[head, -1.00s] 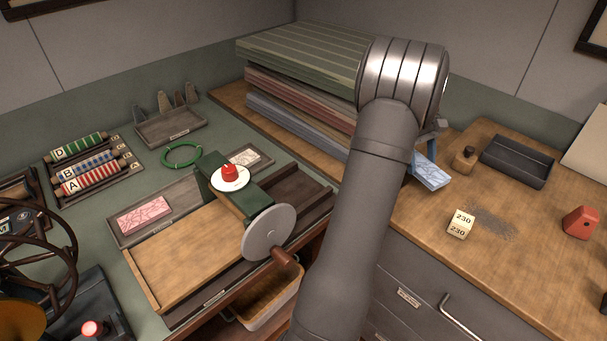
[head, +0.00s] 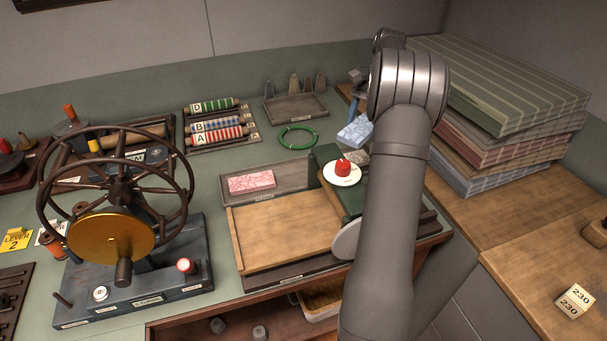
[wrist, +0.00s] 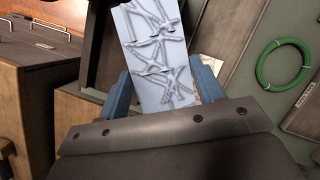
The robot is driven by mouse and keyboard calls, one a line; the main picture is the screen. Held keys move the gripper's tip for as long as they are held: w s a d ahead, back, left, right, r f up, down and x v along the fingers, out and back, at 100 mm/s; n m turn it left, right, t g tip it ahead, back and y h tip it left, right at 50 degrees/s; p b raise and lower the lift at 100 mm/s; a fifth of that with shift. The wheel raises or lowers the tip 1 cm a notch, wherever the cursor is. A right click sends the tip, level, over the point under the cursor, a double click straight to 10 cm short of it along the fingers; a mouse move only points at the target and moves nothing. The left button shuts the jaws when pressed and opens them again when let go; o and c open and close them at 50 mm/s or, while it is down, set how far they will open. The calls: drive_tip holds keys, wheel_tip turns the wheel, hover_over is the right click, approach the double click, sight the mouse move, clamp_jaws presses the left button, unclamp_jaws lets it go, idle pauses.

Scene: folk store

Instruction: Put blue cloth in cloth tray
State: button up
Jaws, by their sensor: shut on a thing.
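The blue cloth (head: 355,131) is a pale blue, flat patterned piece. My gripper (head: 357,112) is shut on it, behind my forearm in the head view, and appears to hold it above the back of the green bench. In the wrist view the blue cloth (wrist: 155,50) sits between the two blue fingers of my gripper (wrist: 165,82). A shallow grey tray (head: 293,174) with a pink patterned cloth (head: 252,182) lies to the left, behind a wooden board. Its label is too small to read.
A green-framed device with a red knob (head: 343,166) stands right of the tray. A green ring (head: 298,138) and a tray of cones (head: 296,108) lie behind. A large spoked wheel (head: 117,190) is at left. Stacked striped sheets (head: 510,85) stand at right.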

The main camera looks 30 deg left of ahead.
drive_tip(key=a+r+m, duration=0.2)
drive_tip(key=a, duration=0.5)
drive_tip(key=m+t+y, duration=0.1)
drive_tip(key=m+y, duration=0.1)
drive_tip(key=m, duration=0.2)
hover_over(301, 174)
drive_tip(key=w+d, duration=0.1)
wheel_tip(301, 174, down, 20)
drive_tip(key=shift+r, duration=0.1)
drive_tip(key=shift+f, duration=2.05)
drive_tip(key=shift+f, duration=0.1)
drive_tip(key=o, duration=1)
